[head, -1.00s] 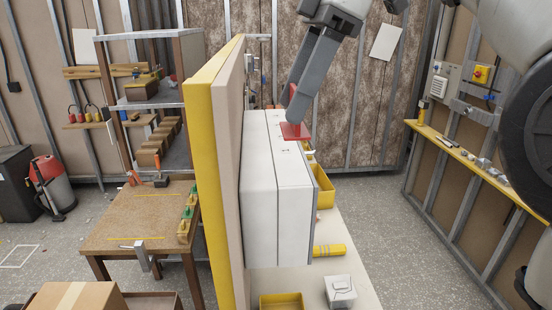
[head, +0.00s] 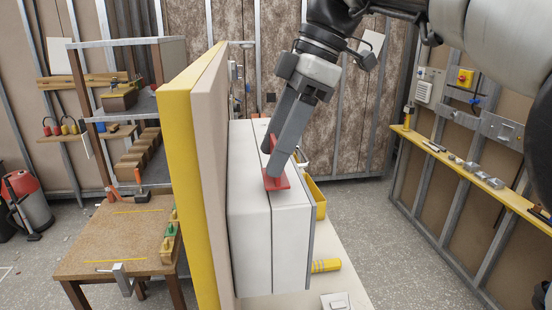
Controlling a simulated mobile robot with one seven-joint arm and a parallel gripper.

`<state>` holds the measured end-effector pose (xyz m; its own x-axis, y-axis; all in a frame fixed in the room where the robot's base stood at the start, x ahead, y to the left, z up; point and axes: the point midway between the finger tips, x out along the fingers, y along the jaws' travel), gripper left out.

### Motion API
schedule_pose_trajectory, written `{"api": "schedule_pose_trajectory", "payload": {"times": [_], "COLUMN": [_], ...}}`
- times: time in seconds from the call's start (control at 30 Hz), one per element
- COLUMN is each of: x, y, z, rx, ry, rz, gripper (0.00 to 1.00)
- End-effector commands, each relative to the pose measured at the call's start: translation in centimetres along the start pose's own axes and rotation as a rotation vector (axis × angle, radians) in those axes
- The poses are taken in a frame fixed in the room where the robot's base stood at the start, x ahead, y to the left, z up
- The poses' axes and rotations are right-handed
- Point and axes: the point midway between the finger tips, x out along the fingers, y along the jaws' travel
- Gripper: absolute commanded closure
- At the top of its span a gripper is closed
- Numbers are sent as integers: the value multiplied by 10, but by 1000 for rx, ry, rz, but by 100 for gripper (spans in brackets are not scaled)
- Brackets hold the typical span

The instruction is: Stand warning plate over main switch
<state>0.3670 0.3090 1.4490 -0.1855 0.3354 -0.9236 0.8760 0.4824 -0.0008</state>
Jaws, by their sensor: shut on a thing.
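The red warning plate (head: 277,181) has a flat foot and an upright part. A yellow switch with a red knob (head: 465,77) is on the right wall.
The yellow-edged panel (head: 190,150) stands just left of the box. A pale worktop (head: 335,285) below holds a yellow bin (head: 317,197) and a yellow-handled tool (head: 325,265). A wooden table (head: 110,235) stands at left. A yellow shelf (head: 470,170) runs along the right wall.

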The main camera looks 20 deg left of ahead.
Motion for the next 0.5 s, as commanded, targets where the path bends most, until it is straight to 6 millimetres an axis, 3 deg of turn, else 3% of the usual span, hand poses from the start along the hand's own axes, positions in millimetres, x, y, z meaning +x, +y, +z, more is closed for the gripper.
{"api": "schedule_pose_trajectory", "payload": {"times": [0.1, 0.5], "x": [13, 18], "y": [0, 0], "z": [5, 7], "rx": [0, 0], "ry": [0, 0], "rz": [0, 1], "gripper": [68, 68]}}
